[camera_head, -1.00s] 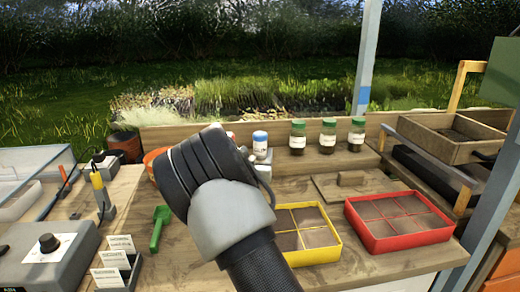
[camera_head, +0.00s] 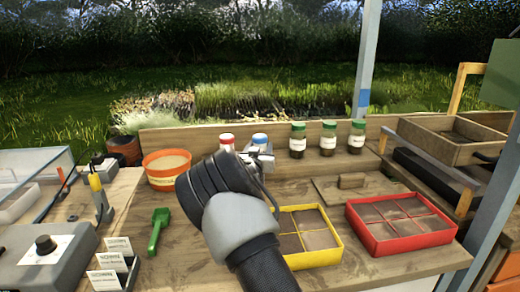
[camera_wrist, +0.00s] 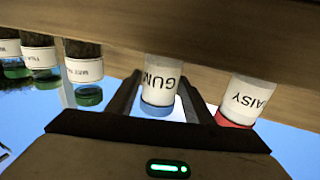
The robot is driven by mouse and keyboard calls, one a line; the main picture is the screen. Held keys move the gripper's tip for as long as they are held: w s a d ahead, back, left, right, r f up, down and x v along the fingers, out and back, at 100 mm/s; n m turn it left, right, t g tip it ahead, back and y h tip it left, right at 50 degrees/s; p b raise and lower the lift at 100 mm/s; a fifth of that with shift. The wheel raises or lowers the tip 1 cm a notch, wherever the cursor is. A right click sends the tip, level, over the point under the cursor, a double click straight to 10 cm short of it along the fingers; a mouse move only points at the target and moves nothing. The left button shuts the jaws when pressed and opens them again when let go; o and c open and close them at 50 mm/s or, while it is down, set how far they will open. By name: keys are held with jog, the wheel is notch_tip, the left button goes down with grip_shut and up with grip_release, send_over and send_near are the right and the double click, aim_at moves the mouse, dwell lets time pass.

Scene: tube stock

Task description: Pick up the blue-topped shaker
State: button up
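The blue-topped shaker (camera_head: 260,138) stands at the back of the bench, its lower part hidden by my gripper (camera_head: 263,157) in the head view. In the wrist view, which is upside down, the white shaker (camera_wrist: 162,75) with its blue lid and dark lettering shows between the two dark fingers of my gripper (camera_wrist: 160,98). The fingers are apart, with a small gap seen on each side of the shaker. A red-topped shaker (camera_head: 227,141) stands beside it, outside the fingers; it also shows in the wrist view (camera_wrist: 245,98).
Several green-lidded jars (camera_head: 328,138) stand to the right along the back ledge. An orange pot (camera_head: 167,169) and green scoop (camera_head: 158,229) lie left. A yellow tray (camera_head: 337,262) and red tray (camera_head: 402,246) fill the front right. A wooden board (camera_head: 385,190) lies behind them.

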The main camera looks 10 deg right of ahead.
jog(key=c, duration=0.7)
